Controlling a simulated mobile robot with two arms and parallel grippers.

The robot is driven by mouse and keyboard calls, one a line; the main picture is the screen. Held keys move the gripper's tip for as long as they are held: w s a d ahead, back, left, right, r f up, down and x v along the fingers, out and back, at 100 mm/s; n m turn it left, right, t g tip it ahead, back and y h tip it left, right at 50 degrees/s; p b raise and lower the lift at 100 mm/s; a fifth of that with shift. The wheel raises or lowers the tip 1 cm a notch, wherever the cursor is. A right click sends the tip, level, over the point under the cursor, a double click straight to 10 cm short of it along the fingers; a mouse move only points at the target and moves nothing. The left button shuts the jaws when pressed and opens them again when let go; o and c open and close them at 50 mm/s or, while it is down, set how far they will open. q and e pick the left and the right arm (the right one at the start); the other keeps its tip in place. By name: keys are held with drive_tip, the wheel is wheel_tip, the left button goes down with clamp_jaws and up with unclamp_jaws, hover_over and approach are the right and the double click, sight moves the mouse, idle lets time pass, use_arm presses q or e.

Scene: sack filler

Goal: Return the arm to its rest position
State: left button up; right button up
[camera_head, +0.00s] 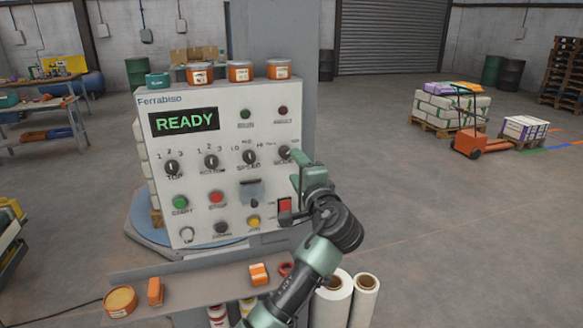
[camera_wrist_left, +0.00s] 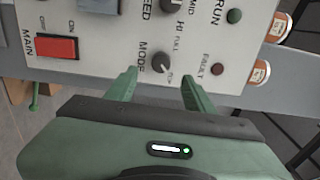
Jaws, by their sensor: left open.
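My left arm (camera_head: 300,275) rises from the bottom of the head view to the right side of a white control panel (camera_head: 228,130). My left gripper (camera_head: 298,172) is at the panel's right edge, just below the mode knob (camera_head: 284,152). In the left wrist view its two green fingers (camera_wrist_left: 161,85) are apart, with the black mode knob (camera_wrist_left: 160,62) between and just beyond their tips. I cannot tell whether they touch it. The panel's display (camera_head: 184,122) reads READY in green. My right gripper is in neither view.
A red main switch (camera_head: 285,205) sits just below the gripper, and it also shows in the left wrist view (camera_wrist_left: 56,47). A shelf (camera_head: 195,285) with orange items juts out below the panel. White rolls (camera_head: 333,300) stand beside my arm. Open floor lies to the right.

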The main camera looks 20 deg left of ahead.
use_arm(q)
drive_tip(key=shift+s+d, duration=0.25)
drive_tip(key=shift+s, duration=0.25)
drive_tip(key=s+f+g+h+b, duration=0.1)
drive_tip(key=s+f+g+h, duration=0.2)
drive_tip(key=f, duration=1.9)
drive_tip(key=s+f+g+h+b, duration=0.1)
drive_tip(key=s+f+g+h, duration=0.15)
drive_tip(key=f, duration=1.95)
drive_tip(key=s+a+f+n+g+h+b, duration=0.1)
drive_tip(key=s+f+n+g+h+b, duration=0.25)
drive_tip(key=s+f, duration=2.4)
drive_tip(key=s+a+f+n+g, duration=0.1)
drive_tip(key=s+f, duration=0.2)
drive_tip(key=s, duration=0.6)
drive_tip(key=s+a+f+n+g, duration=0.2)
drive_tip(key=s+f, duration=0.2)
drive_tip(key=s, duration=0.6)
drive_tip(key=s+a+f+n+g+h, duration=0.1)
drive_tip(key=s+f+n+g, duration=0.1)
drive_tip(key=s, duration=0.8)
drive_tip(key=shift+s+a+f+p, duration=0.2)
drive_tip(key=shift+f+p, duration=0.1)
drive_tip(key=shift+f, duration=0.55)
